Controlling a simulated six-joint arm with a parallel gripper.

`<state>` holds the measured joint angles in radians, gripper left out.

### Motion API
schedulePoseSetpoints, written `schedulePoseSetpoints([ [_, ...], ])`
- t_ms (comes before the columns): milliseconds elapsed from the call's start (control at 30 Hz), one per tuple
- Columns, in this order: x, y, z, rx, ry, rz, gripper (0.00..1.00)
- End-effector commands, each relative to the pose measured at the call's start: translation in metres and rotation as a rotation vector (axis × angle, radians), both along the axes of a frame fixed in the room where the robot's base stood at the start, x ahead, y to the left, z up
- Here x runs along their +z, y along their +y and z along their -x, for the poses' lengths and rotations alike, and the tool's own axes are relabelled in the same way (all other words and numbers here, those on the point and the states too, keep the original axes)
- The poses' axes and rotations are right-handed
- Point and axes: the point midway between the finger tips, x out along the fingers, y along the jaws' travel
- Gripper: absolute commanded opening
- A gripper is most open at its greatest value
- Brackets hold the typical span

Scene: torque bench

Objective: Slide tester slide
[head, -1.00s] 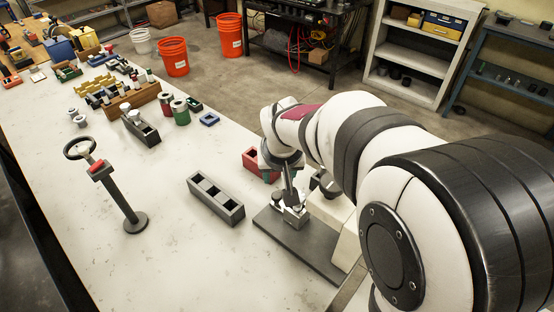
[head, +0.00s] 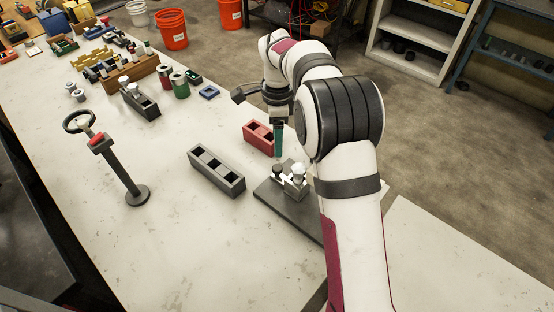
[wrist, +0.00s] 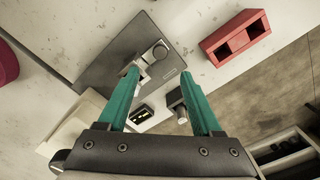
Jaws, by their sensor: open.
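The slide tester is a dark base plate (head: 268,198) on the bench with a metal slide block (head: 294,188) on it. A pale round knob (head: 299,169) and a dark knob (head: 277,171) rise from the block. The plate also shows in the wrist view (wrist: 105,58), with a metal fixture (wrist: 150,57) on it partly behind a finger. My gripper (wrist: 160,78) has two teal fingers spread apart with nothing between them. In the head view my gripper (head: 279,152) points down, above or just behind the tester. I cannot tell how high it is.
A red two-slot block (head: 259,138) lies behind the tester, and a grey three-slot block (head: 216,172) to its left. A handwheel stand (head: 127,178) stands farther left. A small dark display (wrist: 140,114) shows below the plate in the wrist view. The front bench is clear.

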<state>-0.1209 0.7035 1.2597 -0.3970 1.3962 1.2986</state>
Motion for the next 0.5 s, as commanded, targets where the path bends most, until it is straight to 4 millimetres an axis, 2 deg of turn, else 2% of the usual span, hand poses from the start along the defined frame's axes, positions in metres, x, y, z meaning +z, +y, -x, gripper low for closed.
schedulePoseSetpoints([
  [33,-0.016,0.000,0.001,0.002,0.006,0.000,0.66],
  [200,-0.064,0.000,0.001,0.002,0.004,-0.001,0.66],
  [333,-0.088,0.000,0.000,0.003,0.000,-0.001,0.66],
  [500,-0.102,0.000,0.000,0.004,-0.001,-0.001,0.66],
])
